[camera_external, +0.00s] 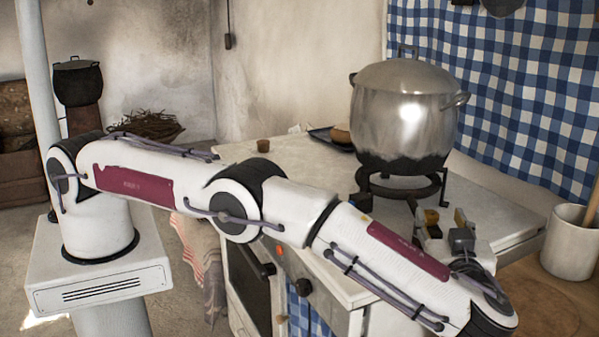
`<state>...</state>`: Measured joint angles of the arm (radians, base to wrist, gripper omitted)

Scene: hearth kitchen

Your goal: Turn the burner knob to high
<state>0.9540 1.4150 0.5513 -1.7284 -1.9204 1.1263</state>
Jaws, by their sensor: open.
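The stove (300,165) has a pale top and a front panel partly hidden by my arm. A dark round knob (303,287) sits on the front panel, below my forearm. Another dark knob-like part (267,269) is to its left, near a small orange light (280,251). I cannot tell which one is the burner knob or read any setting. My gripper (446,216) is open, at the right by the stove's front right area, well away from the knobs. Nothing shows between its fingers.
A large lidded metal pot (405,110) stands on a black burner ring (420,186) behind my gripper. A dark pan (330,136) lies at the back of the stove. A white crock (572,245) with a wooden utensil stands at the right. A striped cloth (200,255) hangs at the stove's left.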

